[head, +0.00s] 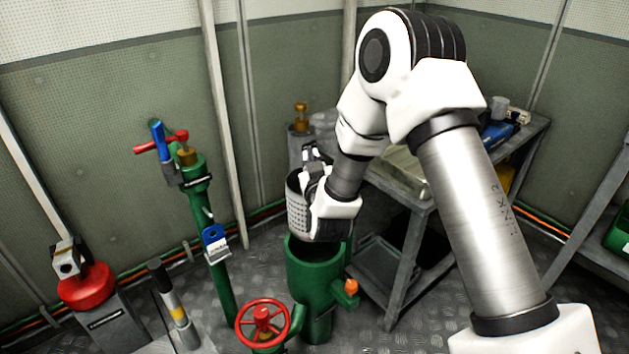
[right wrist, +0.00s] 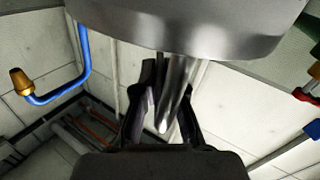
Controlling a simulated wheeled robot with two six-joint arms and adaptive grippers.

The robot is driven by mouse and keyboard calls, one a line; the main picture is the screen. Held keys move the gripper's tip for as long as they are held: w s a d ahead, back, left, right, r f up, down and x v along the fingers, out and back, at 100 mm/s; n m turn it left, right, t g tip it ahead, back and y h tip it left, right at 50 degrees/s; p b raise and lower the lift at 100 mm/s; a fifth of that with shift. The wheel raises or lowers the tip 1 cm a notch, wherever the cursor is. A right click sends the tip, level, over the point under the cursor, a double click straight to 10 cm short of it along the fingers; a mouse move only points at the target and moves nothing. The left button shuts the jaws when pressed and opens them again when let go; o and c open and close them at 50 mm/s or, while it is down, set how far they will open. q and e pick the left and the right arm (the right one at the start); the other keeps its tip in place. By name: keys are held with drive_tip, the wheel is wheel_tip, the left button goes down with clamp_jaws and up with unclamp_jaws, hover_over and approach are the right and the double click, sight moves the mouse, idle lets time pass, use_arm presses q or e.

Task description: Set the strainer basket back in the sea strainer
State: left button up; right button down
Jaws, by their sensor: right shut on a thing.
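The strainer basket (head: 297,207) is a grey perforated metal cylinder, held roughly upright just above the sea strainer. The sea strainer (head: 312,268) is a green upright cylinder with its dark mouth open at the top, directly below the basket. My right gripper (head: 313,166) is shut on the basket near its top. In the right wrist view the fingers (right wrist: 162,108) close around a shiny metal part of the basket (right wrist: 185,30). The gripper and wrist hide part of the basket and of the strainer's rim. My left gripper is not in view.
A red handwheel (head: 263,323) stands in front of the strainer, and an orange-topped fitting (head: 350,287) is at its right. A grey workbench (head: 407,205) stands close behind at right.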

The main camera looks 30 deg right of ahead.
sight(296, 205)
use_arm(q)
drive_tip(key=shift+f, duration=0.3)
use_arm(e)
drive_tip(key=shift+d, duration=0.3)
drive_tip(key=shift+s, duration=0.1)
use_arm(q)
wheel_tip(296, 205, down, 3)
drive_tip(key=b, duration=0.3)
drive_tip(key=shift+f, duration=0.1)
use_arm(e)
wheel_tip(296, 205, down, 5)
drive_tip(key=shift+f, duration=0.1)
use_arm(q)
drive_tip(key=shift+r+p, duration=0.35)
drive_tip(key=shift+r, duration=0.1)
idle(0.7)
